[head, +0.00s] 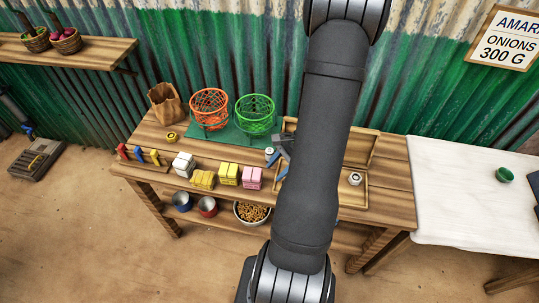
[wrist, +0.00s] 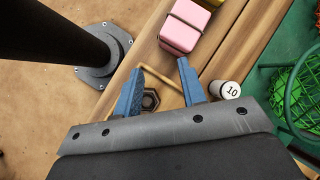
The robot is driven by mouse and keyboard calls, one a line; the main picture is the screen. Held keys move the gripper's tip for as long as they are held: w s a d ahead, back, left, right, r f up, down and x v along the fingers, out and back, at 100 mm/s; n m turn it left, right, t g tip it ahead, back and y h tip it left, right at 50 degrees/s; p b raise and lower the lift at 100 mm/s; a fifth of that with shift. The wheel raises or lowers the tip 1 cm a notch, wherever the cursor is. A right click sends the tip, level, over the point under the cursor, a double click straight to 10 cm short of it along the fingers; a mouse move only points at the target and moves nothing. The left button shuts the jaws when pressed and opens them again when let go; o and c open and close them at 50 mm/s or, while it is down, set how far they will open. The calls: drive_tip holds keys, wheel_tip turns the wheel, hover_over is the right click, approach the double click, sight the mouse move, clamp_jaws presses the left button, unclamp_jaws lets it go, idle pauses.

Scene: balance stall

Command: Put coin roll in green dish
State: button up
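A small white cylinder marked 10 (wrist: 226,90), which looks like the coin roll, stands beside my right finger in the wrist view. In the head view the white cylinder (head: 269,150) shows next to my gripper (head: 277,166). My gripper (wrist: 160,67) has its blue fingers spread, with nothing held between them. A small green dish (head: 504,174) sits on the white-topped table at the right, far from my gripper. A green wire basket (head: 255,113) stands at the back of the wooden table. My arm hides part of the wooden table.
An orange wire basket (head: 209,107) stands beside the green one on a green mat. A pink block (head: 252,178) and several other blocks line the front edge. A dark hex nut (wrist: 150,99) lies under my fingers. A pale hex nut (head: 355,178) sits in the wooden tray.

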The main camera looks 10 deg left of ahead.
drive_tip(key=m+y, duration=0.1)
drive_tip(key=s+m+y, duration=0.1)
drive_tip(key=shift+s+d+f+m, duration=0.15)
drive_tip(key=shift+s+d+m, duration=0.15)
drive_tip(key=shift+m, duration=0.1)
drive_tip(key=shift+s+d+m+t+y, duration=0.15)
drive_tip(key=shift+d+m+t+y, duration=0.1)
drive_tip(key=shift+m+t+y, duration=0.75)
drive_tip(key=m+t, duration=0.1)
drive_tip(key=m, duration=0.1)
drive_tip(key=d+m+t+y, duration=0.1)
drive_tip(key=m+t, duration=0.1)
drive_tip(key=m, duration=0.1)
drive_tip(key=shift+w+d+r+m+y, duration=0.2)
drive_tip(key=shift+d+r+m+y, duration=0.1)
drive_tip(key=shift+d+r+y, duration=0.1)
drive_tip(key=w+d+m+t, duration=0.1)
drive_tip(key=d+m+t, duration=0.3)
drive_tip(key=m+t, duration=0.15)
drive_tip(key=m+t+h, duration=0.1)
drive_tip(key=m, duration=0.1)
approach(272, 153)
drive_tip(key=x, duration=0.6)
drive_tip(key=shift+w+d+f, duration=0.1)
drive_tip(key=shift+w+f, duration=0.05)
drive_tip(key=shift+x, duration=2.7)
